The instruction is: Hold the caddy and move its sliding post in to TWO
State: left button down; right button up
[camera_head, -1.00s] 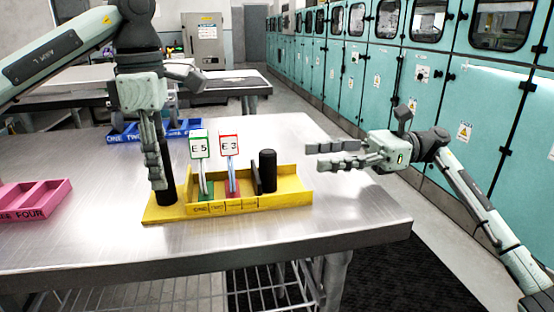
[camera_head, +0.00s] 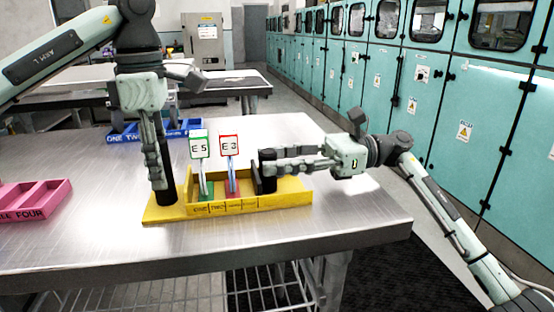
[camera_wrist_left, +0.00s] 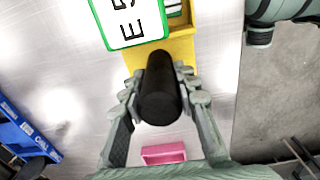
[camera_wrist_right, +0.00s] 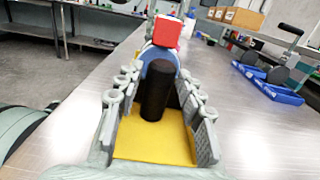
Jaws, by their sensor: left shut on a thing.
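The yellow caddy (camera_head: 290,199) stands on the metal table, with slots lettered ONE and TWO along its front. A green-framed E 5 card (camera_head: 199,145) and a red-framed E 3 card (camera_head: 229,146) stand in its left slots. My left gripper (camera_head: 160,182) is shut on the caddy's black handle (camera_wrist_left: 161,88) at its left end. The black sliding post (camera_head: 268,155) stands right of the cards, beside a dark divider plate (camera_head: 257,177). My right gripper (camera_head: 268,163) is around the post from the right; in the right wrist view its fingers flank the post (camera_wrist_right: 156,90) with visible gaps.
A pink tray (camera_head: 35,200) lies at the left of the table. A blue caddy (camera_head: 190,127) stands behind the yellow one. The table's front edge and right corner are clear.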

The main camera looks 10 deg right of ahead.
grip_shut()
jog(key=shift+a, duration=1.35)
jog(key=shift+o, duration=2)
grip_release()
jog(key=shift+d, duration=0.1)
jog(key=d, duration=1.2)
